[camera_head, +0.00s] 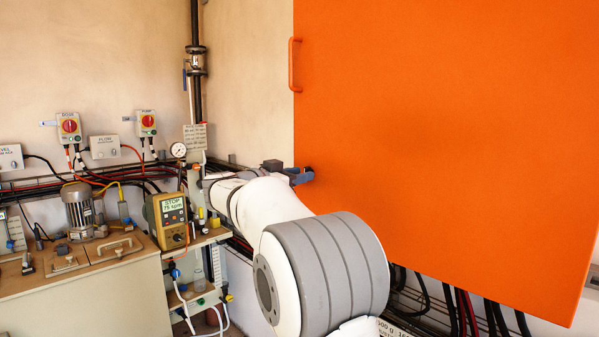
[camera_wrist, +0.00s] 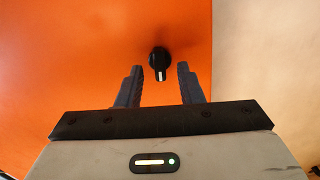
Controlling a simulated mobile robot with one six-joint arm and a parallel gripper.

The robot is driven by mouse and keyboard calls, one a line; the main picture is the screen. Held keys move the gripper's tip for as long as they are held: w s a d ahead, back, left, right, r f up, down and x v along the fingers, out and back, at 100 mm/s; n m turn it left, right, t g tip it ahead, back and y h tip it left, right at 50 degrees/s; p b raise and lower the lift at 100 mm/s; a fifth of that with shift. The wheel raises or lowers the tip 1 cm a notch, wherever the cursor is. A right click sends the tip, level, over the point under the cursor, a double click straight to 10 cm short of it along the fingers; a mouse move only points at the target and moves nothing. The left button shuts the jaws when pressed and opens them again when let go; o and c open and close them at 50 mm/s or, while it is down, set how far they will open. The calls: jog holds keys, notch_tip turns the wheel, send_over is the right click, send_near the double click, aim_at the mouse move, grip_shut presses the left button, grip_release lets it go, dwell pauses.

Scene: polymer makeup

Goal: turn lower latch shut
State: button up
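A black latch knob (camera_wrist: 159,64) with a white mark is on the orange door (camera_wrist: 90,45) in the wrist view. Its marked end points toward my gripper's body in that picture. My gripper (camera_wrist: 159,72) is open, one finger on each side of the knob with a gap showing on both sides. I cannot tell how deep the fingers reach around it. In the head view my gripper (camera_head: 302,177) is at the lower left edge of the orange door (camera_head: 450,130), and the knob does not show there. Only one latch is seen.
An orange handle (camera_head: 294,65) sits higher on the door's left edge. Left of my arm are a pressure gauge (camera_head: 178,150), a yellow pump controller (camera_head: 168,218) and a bench (camera_head: 90,295). Cables (camera_head: 465,310) hang below the door.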

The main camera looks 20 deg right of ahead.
jog(key=shift+w+d, duration=0.15)
jog(key=shift+d, duration=0.2)
jog(key=shift+c, duration=0.4)
grip_shut()
jog(key=shift+f, duration=0.1)
